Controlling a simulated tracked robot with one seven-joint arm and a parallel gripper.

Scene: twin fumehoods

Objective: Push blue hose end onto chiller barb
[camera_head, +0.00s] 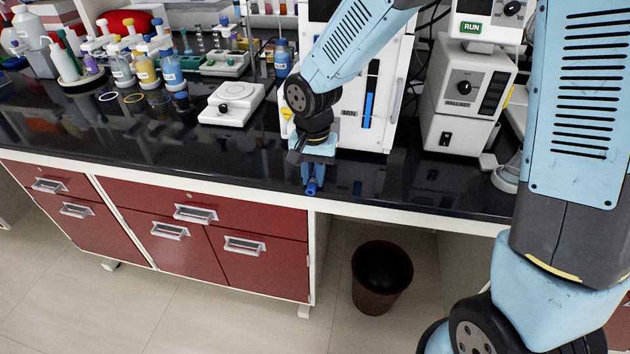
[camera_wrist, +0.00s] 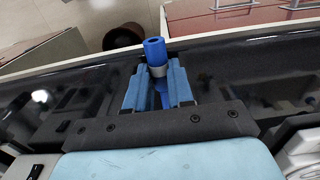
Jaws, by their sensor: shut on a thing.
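My gripper (camera_wrist: 160,92) is shut on the blue hose end (camera_wrist: 154,50), a short blue tube with a grey band, whose open end sticks out past the fingertips in the wrist view. In the head view my gripper (camera_head: 312,180) points down and toward the front edge of the black bench, and the blue hose end (camera_head: 312,188) shows at its tip. The white chiller cabinet (camera_head: 389,110), with a dark window and a blue level strip, stands right behind my gripper. I cannot make out a chiller barb in either view; my arm covers part of the cabinet front.
A white box labelled BALLAST (camera_head: 462,100) stands to the right. A white stirrer plate (camera_head: 232,103) and several coloured bottles (camera_head: 145,70) are to the left. The black bench top (camera_head: 230,150) is clear along its front. A brown bin (camera_head: 381,285) stands on the floor below.

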